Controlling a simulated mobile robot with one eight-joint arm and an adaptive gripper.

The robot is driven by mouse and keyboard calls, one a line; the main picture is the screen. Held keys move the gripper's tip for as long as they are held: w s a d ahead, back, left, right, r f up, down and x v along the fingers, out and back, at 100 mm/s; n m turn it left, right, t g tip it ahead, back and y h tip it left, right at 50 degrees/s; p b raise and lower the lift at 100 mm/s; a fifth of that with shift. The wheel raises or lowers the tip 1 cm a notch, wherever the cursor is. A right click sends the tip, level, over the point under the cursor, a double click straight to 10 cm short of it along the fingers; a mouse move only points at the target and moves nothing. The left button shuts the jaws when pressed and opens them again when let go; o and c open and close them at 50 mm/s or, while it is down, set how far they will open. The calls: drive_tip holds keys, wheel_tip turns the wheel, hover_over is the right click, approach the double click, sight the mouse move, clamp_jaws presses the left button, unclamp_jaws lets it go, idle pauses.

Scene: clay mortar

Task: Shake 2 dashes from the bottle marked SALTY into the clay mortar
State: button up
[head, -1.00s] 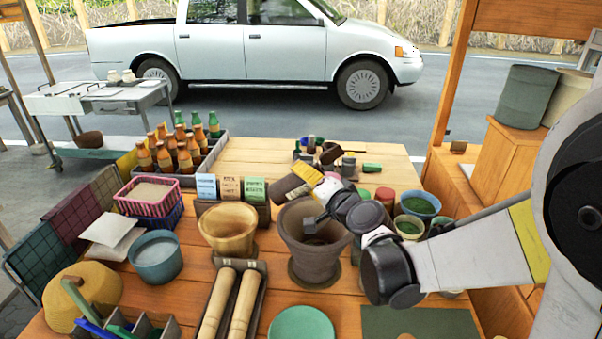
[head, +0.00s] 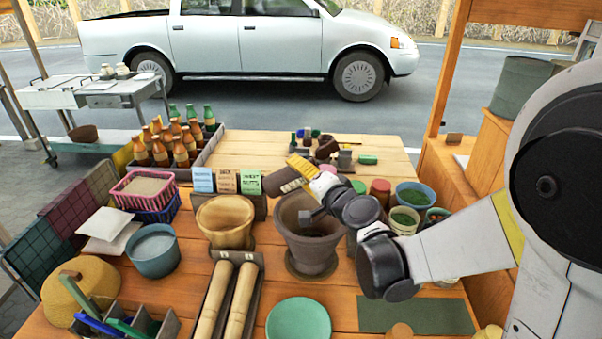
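The clay mortar (head: 306,252), a wide grey-brown pot on a round base, stands near the table's middle. Something dark green shows low inside it. My gripper (head: 292,178) is above the mortar's back-left rim, reaching in from the right. A brown, tilted, bottle-like thing (head: 279,181) is at its fingers, lying nearly sideways with one end toward the left. The gripper appears shut on it, with the fingers partly hidden. No SALTY marking can be read on it. A dark grey block on my wrist hangs over the mortar's opening.
A wooden bowl (head: 225,236) stands left of the mortar, with label cards (head: 227,181) behind it. Rolling pins (head: 228,299) lie in front-left, and a green plate (head: 298,320) in front. Cups (head: 404,222) stand close on the right.

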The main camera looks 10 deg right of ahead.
sight(293, 181)
drive_tip(key=f+m+b, duration=0.1)
drive_tip(key=b, duration=0.1)
drive_tip(key=a+f+m+t+y+b, duration=0.1)
drive_tip(key=m, duration=0.1)
drive_tip(key=shift+a+f+b, duration=0.3)
drive_tip(key=shift+f+b, duration=0.05)
drive_tip(key=shift+a+r+m+t+b, duration=0.1)
drive_tip(key=shift+m+t+b, duration=0.25)
drive_tip(key=shift+m, duration=0.35)
drive_tip(key=r+m, duration=0.1)
drive_tip(key=m, duration=0.1)
drive_tip(key=r+m+t+b, duration=0.1)
drive_tip(key=m, duration=0.1)
drive_tip(key=shift+d+r+m+t+y, duration=0.2)
drive_tip(key=shift+r+m+t+y, duration=0.05)
drive_tip(key=shift+r+m+y, duration=0.05)
drive_tip(key=shift+r, duration=0.1)
